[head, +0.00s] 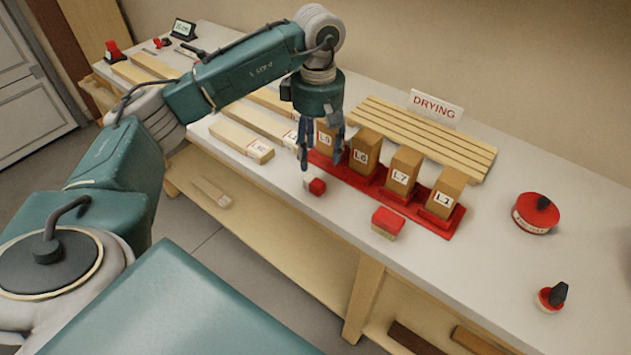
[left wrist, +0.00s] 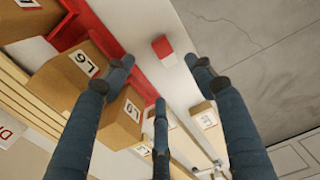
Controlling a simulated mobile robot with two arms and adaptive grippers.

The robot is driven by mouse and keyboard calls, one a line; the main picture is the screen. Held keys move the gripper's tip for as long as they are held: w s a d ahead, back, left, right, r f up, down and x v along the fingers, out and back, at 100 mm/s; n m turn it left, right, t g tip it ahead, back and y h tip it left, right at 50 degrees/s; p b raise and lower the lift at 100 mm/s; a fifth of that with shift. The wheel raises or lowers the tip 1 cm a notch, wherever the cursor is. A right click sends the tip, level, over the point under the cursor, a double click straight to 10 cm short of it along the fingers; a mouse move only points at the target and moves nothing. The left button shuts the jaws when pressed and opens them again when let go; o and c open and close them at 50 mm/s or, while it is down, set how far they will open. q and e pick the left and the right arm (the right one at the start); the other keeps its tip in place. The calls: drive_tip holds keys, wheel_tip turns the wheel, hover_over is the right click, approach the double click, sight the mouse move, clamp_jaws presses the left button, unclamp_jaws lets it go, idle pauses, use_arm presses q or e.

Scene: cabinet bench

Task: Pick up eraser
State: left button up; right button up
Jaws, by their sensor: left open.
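The eraser, a small block with a red end and a white end (head: 316,187), lies on the pale bench top near its front edge, in front of the red rack. It also shows in the left wrist view (left wrist: 163,48), between and beyond the fingertips. My left gripper (head: 321,161) is open and empty. It hangs above the bench with its dark blue fingers pointing down, just above and behind the eraser in the head view, not touching it. In the left wrist view the fingers (left wrist: 162,75) are spread apart. My right gripper is not in view.
A red rack (head: 445,228) holds several labelled wooden blocks close beside my fingers. A red-topped block (head: 387,222) lies to the right. Behind is a slatted drying board (head: 430,135). Wooden bars (head: 240,140) lie to the left. The bench's right part is mostly free.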

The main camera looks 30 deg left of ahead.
sight(316, 179)
use_arm(q)
wheel_tip(316, 179, down, 3)
drive_tip(key=shift+r, duration=0.15)
drive_tip(key=shift+s+f+p, duration=0.1)
drive_tip(key=shift+f+p, duration=0.25)
drive_tip(key=shift+p, duration=0.2)
drive_tip(key=f, duration=0.1)
drive_tip(key=f+p, duration=0.1)
drive_tip(key=f, duration=0.1)
drive_tip(key=shift+s+f+p, duration=0.2)
drive_tip(key=shift+f+p, duration=0.05)
drive_tip(key=shift+p, duration=0.05)
drive_tip(key=shift+f, duration=0.45)
drive_tip(key=c, duration=1.2)
